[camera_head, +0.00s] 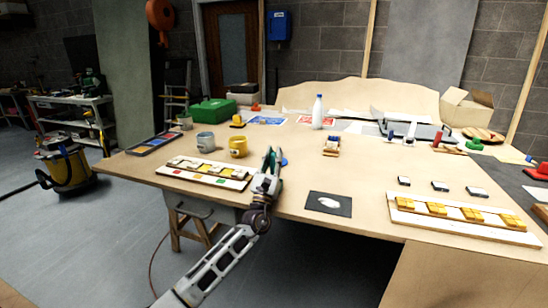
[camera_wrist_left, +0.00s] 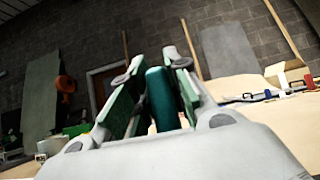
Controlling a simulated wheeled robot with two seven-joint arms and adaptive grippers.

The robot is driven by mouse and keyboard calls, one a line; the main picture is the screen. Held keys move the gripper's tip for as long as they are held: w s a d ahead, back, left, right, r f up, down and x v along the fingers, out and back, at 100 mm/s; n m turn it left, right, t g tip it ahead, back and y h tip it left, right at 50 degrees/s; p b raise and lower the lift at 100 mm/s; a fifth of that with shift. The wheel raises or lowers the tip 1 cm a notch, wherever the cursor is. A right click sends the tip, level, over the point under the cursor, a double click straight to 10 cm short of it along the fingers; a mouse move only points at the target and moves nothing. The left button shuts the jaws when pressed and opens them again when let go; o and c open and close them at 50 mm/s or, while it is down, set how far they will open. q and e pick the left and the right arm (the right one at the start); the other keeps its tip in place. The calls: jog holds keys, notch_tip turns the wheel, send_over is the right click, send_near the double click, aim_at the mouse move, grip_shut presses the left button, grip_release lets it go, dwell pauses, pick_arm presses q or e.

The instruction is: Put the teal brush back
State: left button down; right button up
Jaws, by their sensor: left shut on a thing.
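My left gripper (camera_head: 271,160) is shut on the teal brush (camera_wrist_left: 162,100) and holds it near the table's front edge, right of the left mosaic panel. In the left wrist view the brush's rounded teal handle stands between the two fingers of the gripper (camera_wrist_left: 152,92). In the head view the fingers mostly hide the brush. A grey cup (camera_head: 205,142) and a yellow cup (camera_head: 238,147) stand behind the left panel, left of the gripper. My right gripper is not in view.
The left mosaic panel (camera_head: 240,184) lies at the table's front left. A dark divided tray (camera_head: 153,144) is farther left. A black mat (camera_head: 329,204) with a white patch and another panel (camera_head: 463,228) lie to the right. A white bottle (camera_head: 317,112) stands behind; the middle is fairly clear.

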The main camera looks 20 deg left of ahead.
pick_arm(q)
jog(key=c, duration=1.4)
grip_release()
jog(key=shift+o, duration=0.2)
